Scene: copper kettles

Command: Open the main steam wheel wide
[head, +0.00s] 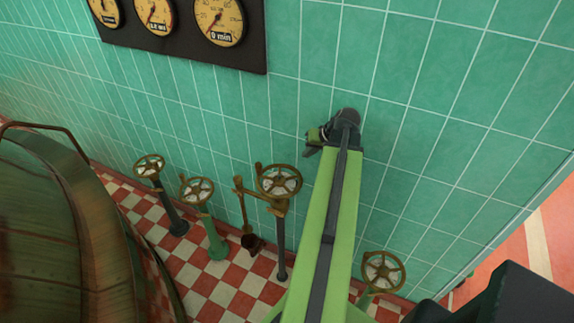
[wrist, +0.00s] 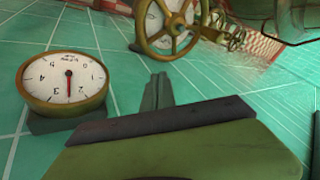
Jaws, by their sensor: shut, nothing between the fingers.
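Several brass hand wheels stand on posts along the tiled wall. In the head view one is at the far left (head: 149,166), one on a green post (head: 197,190), one on a dark post (head: 279,180) and one right of my arm (head: 383,271). No readable label shows which is the main steam wheel. My gripper (head: 310,149) is above and right of the dark-post wheel, close to the wall and apart from the wheels. In the wrist view my gripper (wrist: 160,80) is shut and empty, with a large brass wheel (wrist: 168,24) beyond its tips.
A white-faced round gauge (wrist: 68,80) sits beside my fingers in the wrist view. A panel of gauges (head: 190,35) hangs on the wall. A large copper kettle (head: 60,230) fills the left. Checkered floor (head: 215,290) shows between kettle and posts.

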